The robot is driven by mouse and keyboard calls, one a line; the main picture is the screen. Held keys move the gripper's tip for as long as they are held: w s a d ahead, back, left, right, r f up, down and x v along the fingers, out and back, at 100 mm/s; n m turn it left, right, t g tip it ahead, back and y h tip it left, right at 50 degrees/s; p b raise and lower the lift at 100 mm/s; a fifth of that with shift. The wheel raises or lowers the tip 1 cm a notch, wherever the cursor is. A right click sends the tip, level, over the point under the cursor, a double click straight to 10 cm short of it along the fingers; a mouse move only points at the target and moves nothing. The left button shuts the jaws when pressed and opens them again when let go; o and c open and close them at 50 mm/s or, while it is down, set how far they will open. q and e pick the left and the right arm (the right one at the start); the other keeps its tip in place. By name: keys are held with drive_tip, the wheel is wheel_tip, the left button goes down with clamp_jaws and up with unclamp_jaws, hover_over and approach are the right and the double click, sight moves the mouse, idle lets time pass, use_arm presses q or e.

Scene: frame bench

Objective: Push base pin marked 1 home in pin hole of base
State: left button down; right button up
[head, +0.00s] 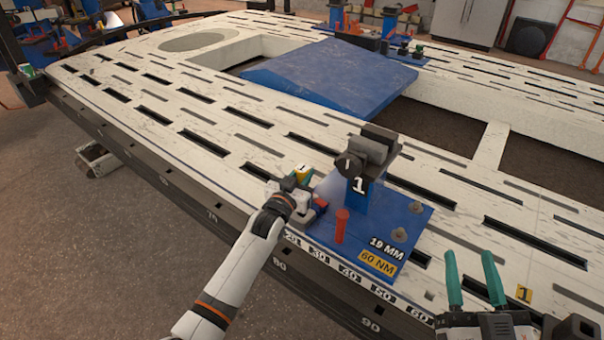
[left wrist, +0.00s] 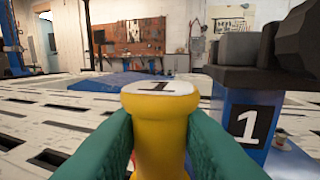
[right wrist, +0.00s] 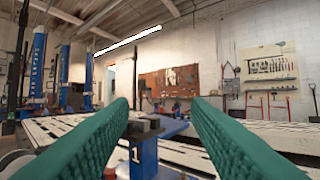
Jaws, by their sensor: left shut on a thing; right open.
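The base (head: 385,222) is a blue plate with an upright post marked 1 (head: 358,196) and a dark clamp head on top. My left gripper (head: 299,181) is shut on the yellow base pin (head: 303,170) at the left corner of the base. In the left wrist view the pin (left wrist: 160,125) stands upright between the green fingers, its pale top marked 1. Its lower end and the pin hole are hidden, so I cannot tell how deep it sits. My right gripper (head: 478,281) is open and empty, right of the base.
A blue ramp (head: 330,75) lies behind the base.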

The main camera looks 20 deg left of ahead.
use_arm(q)
drive_tip(key=shift+f+b, duration=0.45)
drive_tip(key=shift+f, duration=0.35)
use_arm(e)
drive_tip(key=shift+s+r+t+y, duration=0.2)
drive_tip(key=shift+s+r+t, duration=0.1)
drive_tip(key=shift+r+t, duration=0.25)
drive_tip(key=shift+s+r+t+y, duration=0.2)
drive_tip(key=shift+s+r+t, duration=0.1)
drive_tip(key=shift+r+t, duration=0.25)
drive_tip(key=shift+s+r+t+y, duration=0.2)
drive_tip(key=shift+s+r+t, duration=0.15)
drive_tip(key=shift+r, duration=0.35)
drive_tip(key=shift+w, duration=0.1)
drive_tip(key=shift+w+f+g, duration=0.45)
drive_tip(key=shift+f+g, duration=0.3)
drive_tip(key=shift+f, duration=0.05)
use_arm(q)
drive_tip(key=shift+p, duration=0.3)
use_arm(e)
drive_tip(key=shift+w+f+g+h, duration=0.35)
drive_tip(key=shift+f+g+h, duration=0.15)
drive_tip(key=shift+f, duration=0.3)
